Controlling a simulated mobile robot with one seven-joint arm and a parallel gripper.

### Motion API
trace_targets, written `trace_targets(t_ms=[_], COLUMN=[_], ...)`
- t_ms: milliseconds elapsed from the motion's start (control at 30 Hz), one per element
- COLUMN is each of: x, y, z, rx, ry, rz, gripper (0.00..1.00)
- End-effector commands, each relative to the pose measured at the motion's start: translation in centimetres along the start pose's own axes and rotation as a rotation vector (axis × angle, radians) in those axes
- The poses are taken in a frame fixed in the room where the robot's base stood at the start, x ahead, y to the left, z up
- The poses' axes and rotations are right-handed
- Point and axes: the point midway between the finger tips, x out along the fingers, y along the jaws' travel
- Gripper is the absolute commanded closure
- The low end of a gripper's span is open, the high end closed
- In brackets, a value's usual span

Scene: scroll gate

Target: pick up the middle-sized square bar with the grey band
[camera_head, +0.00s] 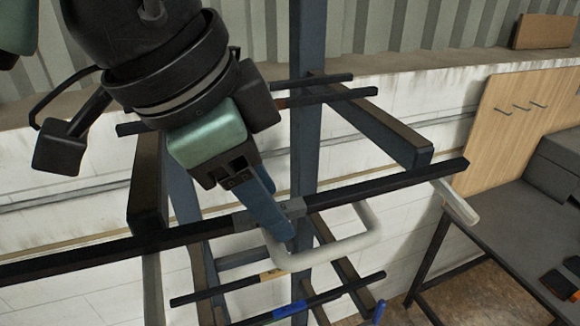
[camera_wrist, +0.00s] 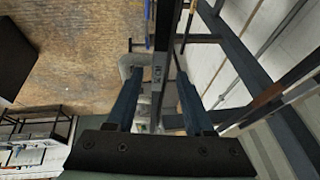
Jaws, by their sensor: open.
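A long black square bar (camera_head: 385,185) with a grey band (camera_head: 247,219) runs across the head view. It lies across the arms of a dark rack (camera_head: 385,130). In the wrist view the bar (camera_wrist: 164,35) runs away from me, and its grey band (camera_wrist: 158,75) shows between my fingers. My gripper (camera_head: 278,222) has blue fingers and is at the bar's banded middle, partly hiding it. In the wrist view my gripper (camera_wrist: 158,92) is open, with one finger on each side of the bar. I cannot tell whether either finger touches it.
A pale bent tube (camera_head: 335,252) loops close beside my fingertips. Lower rack levels hold a bar with an orange band (camera_head: 272,274) and one with a blue band (camera_head: 290,309). More bars (camera_head: 340,97) lie higher behind. A grey table (camera_head: 490,225) stands at right.

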Motion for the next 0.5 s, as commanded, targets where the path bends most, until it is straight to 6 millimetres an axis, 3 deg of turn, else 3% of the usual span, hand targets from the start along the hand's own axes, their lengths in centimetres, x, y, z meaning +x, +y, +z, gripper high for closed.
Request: trace_targets(t_ms=[233, 500], x=[0.05, 0.06], y=[-0.01, 0.00], z=[0.14, 0.10], rx=[-0.001, -0.001], ry=[0.000, 0.000], rz=[-0.001, -0.001], gripper=[0.49, 0.98])
